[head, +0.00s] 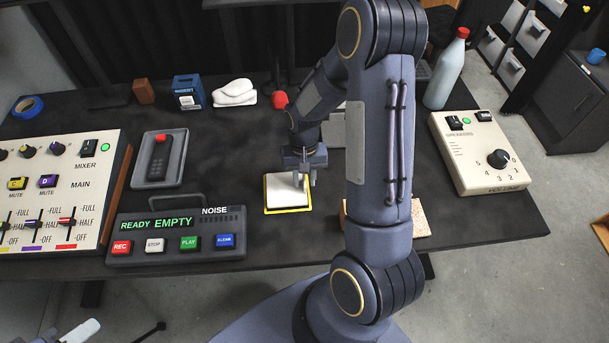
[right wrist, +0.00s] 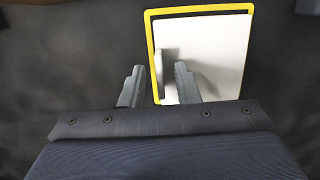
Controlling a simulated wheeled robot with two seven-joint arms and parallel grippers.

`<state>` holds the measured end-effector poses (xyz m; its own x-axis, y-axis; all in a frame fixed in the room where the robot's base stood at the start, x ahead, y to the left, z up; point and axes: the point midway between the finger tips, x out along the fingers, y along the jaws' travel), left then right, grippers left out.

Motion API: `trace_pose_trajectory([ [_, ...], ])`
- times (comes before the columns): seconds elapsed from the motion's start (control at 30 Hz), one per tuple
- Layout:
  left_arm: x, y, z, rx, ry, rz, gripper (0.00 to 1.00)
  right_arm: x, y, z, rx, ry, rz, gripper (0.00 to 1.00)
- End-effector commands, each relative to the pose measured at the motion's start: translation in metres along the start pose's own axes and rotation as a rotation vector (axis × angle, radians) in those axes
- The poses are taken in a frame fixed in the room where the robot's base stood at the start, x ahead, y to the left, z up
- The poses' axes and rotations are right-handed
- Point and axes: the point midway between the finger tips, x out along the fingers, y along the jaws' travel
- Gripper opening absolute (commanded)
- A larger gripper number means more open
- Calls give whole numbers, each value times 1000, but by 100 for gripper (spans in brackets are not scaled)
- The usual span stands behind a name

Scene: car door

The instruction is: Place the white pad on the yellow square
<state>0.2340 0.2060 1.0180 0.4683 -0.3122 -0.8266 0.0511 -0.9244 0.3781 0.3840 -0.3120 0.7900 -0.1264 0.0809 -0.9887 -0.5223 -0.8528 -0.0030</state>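The white pad (head: 284,188) lies flat on the yellow square (head: 287,211), whose yellow edge shows around it. In the right wrist view, the pad (right wrist: 222,50) sits within the yellow border (right wrist: 200,9), a dark strip showing along its top. My right gripper (head: 306,182) is over the pad's right part in the head view. In the right wrist view, the gripper's (right wrist: 160,75) fingers are apart with nothing held between them. One finger overlaps the pad in that view, and a grey shadow lies on the pad. I cannot tell whether a finger touches it.
A recorder panel (head: 176,238) and a mixer (head: 60,190) stand left of the square. A grey tray (head: 176,172) lies behind the recorder. A speaker box (head: 480,152) and a bottle (head: 446,72) stand right. My right arm hides part of the table.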

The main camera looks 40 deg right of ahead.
Motion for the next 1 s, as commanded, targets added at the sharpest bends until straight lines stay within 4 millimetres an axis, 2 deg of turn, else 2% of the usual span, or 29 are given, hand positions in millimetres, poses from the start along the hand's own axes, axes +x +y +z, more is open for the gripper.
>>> trace_pose_trajectory([
  [0.17,-3,1,-2,0,0,0,36,-12,0,0,0,4,-1,29],
  [0.6,-4,2,-2,0,0,0,36,-100,0,0,0,4,-2,29],
  [0.8,-4,2,-2,0,0,0,36,-121,0,1,-1,3,-3,29],
  [0.9,-4,2,-2,0,0,0,36,-134,-1,9,-12,18,-30,29],
  [1.0,-4,2,-2,0,0,0,36,-156,-3,31,-52,62,-99,29],
])
